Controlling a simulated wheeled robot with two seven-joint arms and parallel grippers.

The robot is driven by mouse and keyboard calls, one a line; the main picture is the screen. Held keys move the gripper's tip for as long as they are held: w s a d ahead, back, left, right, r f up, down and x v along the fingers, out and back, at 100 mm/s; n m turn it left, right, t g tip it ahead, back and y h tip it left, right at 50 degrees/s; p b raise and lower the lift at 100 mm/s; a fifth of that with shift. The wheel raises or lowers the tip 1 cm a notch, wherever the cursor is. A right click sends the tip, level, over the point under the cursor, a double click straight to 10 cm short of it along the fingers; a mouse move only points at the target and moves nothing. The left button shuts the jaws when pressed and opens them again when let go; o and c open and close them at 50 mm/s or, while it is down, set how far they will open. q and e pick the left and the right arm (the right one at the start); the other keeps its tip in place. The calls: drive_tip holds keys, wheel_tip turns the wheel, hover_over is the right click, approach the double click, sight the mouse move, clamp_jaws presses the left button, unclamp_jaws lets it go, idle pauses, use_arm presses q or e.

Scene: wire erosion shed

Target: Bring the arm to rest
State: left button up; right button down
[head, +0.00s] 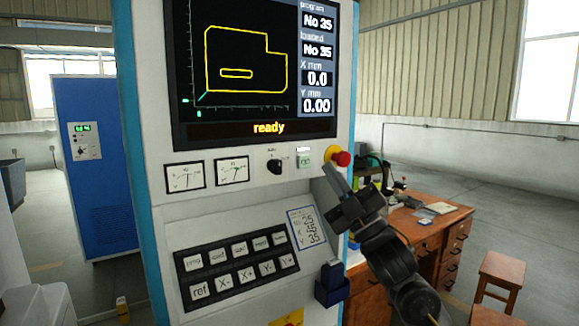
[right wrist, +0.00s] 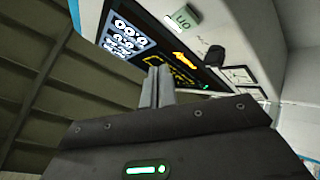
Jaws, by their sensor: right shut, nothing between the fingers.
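My right gripper (head: 332,172) is in front of the control cabinet's panel, at its right edge, with its arm coming up from the lower right. Its fingertips are just below and left of the red mushroom button (head: 341,158) and below the green button (head: 304,160). I cannot tell whether they touch the panel. In the right wrist view the two fingers (right wrist: 158,84) are together with nothing between them, and the green button (right wrist: 186,17) shows beyond them. My left gripper is not in view.
The control cabinet (head: 160,222) fills the middle, with a "ready" screen (head: 240,65), a keypad (head: 238,268) and a note card (head: 307,228). A wooden desk (head: 425,222) and stool (head: 502,272) stand behind my right arm. Open floor lies at the right.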

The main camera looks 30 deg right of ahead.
drive_tip(key=w+a+f+m+g+h, duration=0.1)
drive_tip(key=w+f+m+g+h, duration=0.15)
drive_tip(key=f, duration=0.65)
drive_tip(key=w+f+m+g+h, duration=0.1)
drive_tip(key=f+m+g+h, duration=0.25)
drive_tip(key=f, duration=0.55)
drive_tip(key=s+a+f+m+g, duration=0.2)
drive_tip(key=f+g, duration=0.1)
drive_tip(key=f, duration=0.7)
drive_tip(key=s+a+f+m+g, duration=0.2)
drive_tip(key=s+f+g, duration=0.1)
drive_tip(key=f, duration=0.7)
drive_tip(key=s+a+f+m+g+y, duration=0.1)
drive_tip(key=s+a+f+g, duration=0.4)
drive_tip(key=s+f, duration=0.55)
drive_tip(key=s+a+f+m+g+y, duration=0.1)
drive_tip(key=s+a+f+g, duration=0.45)
drive_tip(key=s+f, duration=0.5)
drive_tip(key=s+f+g, duration=0.1)
drive_tip(key=s+f, duration=0.1)
drive_tip(key=f, duration=1.1)
drive_tip(key=s+f+g, duration=0.1)
drive_tip(key=s+f, duration=0.2)
drive_tip(key=f, duration=1.1)
drive_tip(key=s+d+f+g, duration=0.1)
drive_tip(key=s+d+f, duration=0.2)
drive_tip(key=s+f, duration=1)
drive_tip(key=shift+s+d+h, duration=0.15)
drive_tip(key=shift+s+h, duration=0.15)
drive_tip(key=shift+s, duration=0.7)
